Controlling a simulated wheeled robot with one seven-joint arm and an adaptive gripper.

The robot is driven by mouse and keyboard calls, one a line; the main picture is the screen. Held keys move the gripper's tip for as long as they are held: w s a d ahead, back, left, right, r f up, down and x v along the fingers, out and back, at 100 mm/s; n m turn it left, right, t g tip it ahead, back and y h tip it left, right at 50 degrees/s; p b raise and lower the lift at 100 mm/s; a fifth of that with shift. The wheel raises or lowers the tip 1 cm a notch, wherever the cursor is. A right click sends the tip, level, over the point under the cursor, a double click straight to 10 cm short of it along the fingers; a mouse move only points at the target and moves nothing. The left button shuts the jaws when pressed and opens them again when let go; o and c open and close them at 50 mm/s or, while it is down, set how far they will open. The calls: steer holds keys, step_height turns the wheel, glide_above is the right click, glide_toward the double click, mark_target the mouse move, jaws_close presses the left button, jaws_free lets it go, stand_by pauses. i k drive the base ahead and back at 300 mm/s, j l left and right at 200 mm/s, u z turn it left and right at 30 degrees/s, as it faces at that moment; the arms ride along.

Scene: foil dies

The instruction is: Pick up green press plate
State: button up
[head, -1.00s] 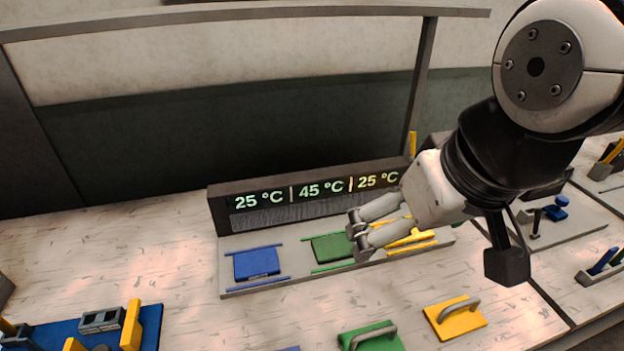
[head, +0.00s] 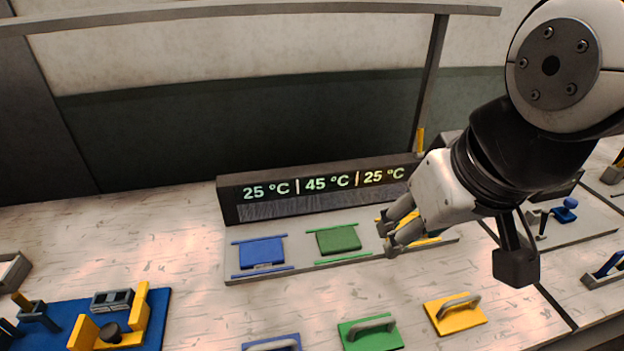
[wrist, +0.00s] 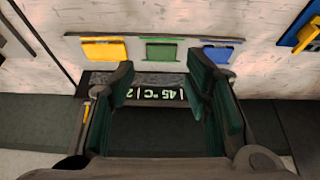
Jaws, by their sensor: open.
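The green press plate (head: 362,342), a flat green block with a grey bar handle, lies on the bench at the bottom of the head view. It sits between a blue handled plate (head: 262,347) and a yellow handled plate (head: 474,318). My gripper (head: 389,237) is open and empty, above the grey strip behind the plates. It is in front of the yellow die and right of the green die (head: 338,239). In the wrist view, my open gripper (wrist: 160,75) has nothing between its fingers; the handled green plate does not show there.
The grey strip (head: 300,267) carries a blue die (head: 261,251), the green die and a partly hidden yellow die (wrist: 103,51). A temperature display (head: 228,205) stands behind. A blue board (head: 160,320) with yellow fixtures is at the left. Bench between strip and handled plates is clear.

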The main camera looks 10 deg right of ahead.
mark_target(380, 333)
steer(key=k+l+u, duration=0.2)
steer(key=l, duration=0.2)
steer(key=k+l+u, duration=0.15)
steer(key=l, duration=0.3)
steer(key=k+l+u, duration=0.2)
steer(key=l, duration=0.2)
steer(key=l+u, duration=0.15)
steer(key=l, duration=0.3)
